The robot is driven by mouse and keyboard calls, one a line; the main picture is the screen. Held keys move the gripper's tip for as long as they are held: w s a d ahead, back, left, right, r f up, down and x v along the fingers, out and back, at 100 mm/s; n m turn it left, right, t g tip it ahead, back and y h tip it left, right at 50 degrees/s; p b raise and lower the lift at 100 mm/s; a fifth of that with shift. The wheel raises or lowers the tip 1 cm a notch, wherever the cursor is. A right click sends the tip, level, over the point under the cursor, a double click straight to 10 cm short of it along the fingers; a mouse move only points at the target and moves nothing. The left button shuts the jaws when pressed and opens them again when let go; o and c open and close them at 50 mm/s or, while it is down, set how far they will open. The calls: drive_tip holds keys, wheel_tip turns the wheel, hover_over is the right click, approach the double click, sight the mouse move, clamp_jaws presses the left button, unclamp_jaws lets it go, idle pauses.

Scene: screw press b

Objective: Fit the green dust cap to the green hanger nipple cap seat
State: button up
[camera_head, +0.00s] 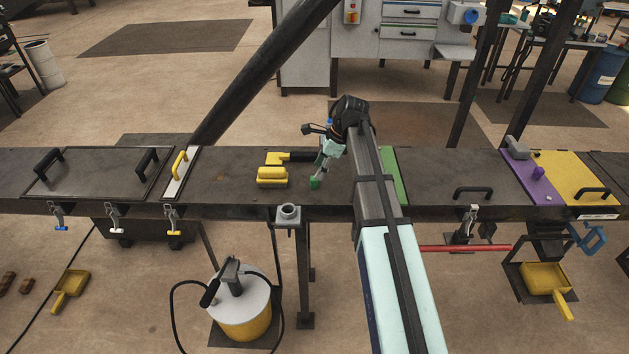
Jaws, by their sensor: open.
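A small green piece (315,183), which looks like the green dust cap, is on or just above the dark bench top, left of my arm. My gripper (321,169) is open and points down, with its fingertips close above or around the green piece. I cannot tell whether they touch it. The green hanger nipple cap seat cannot be made out. A green strip (393,175) crosses the bench right of my arm, partly hidden by it.
A grey round fitting (289,211) sits at the bench's front edge. Yellow (179,164) and black (147,162) handles stand up farther left.

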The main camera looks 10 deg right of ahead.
sight(314, 182)
drive_tip(key=shift+s+p+x, duration=0.2)
drive_tip(key=shift+p+x, duration=0.75)
drive_tip(key=shift+x, duration=1.5)
drive_tip(key=shift+c, duration=0.3)
drive_tip(key=c, duration=0.9)
